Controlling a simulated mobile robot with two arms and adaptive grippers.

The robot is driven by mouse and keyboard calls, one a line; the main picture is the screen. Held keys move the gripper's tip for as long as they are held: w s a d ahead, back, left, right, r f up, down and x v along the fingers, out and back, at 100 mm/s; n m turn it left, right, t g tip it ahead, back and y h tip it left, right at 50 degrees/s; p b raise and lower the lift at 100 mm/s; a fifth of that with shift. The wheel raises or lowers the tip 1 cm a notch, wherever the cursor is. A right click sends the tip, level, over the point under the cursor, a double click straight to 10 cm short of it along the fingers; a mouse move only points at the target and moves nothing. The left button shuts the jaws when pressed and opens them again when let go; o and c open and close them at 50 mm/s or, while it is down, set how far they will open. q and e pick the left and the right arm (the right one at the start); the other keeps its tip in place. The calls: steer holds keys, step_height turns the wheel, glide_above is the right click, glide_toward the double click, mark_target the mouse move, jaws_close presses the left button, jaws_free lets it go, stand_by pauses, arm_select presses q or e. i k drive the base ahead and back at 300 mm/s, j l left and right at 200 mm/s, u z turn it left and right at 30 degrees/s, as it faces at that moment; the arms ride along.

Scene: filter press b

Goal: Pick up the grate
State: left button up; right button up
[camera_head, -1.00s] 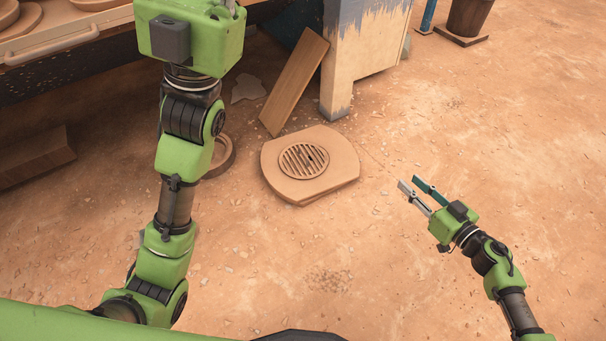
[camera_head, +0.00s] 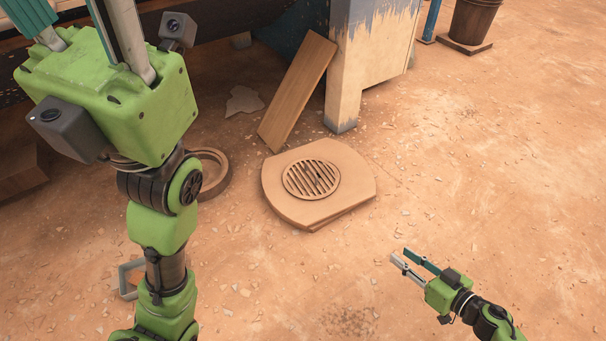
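The grate (camera_head: 311,179) is a round, tan, slatted disc. It lies flat on a tan slab (camera_head: 350,178) with rounded sides, which rests on the ground in the middle of the view. My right gripper (camera_head: 408,256) is open and empty, to the lower right of the slab and apart from it. My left gripper (camera_head: 80,25) is large at the upper left, pointing away, with its fingertips cut off by the top edge. Its fingers stand apart where they show. Nothing hides the grate.
A wooden board (camera_head: 297,92) leans behind the slab against a worn table leg (camera_head: 346,85). A tan ring (camera_head: 216,175) lies left of the slab, partly behind my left arm. A small tray (camera_head: 128,278) sits lower left. A bucket (camera_head: 470,20) stands top right. The right-hand ground is clear.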

mark_target(327, 164)
steer(key=i+j, duration=0.9)
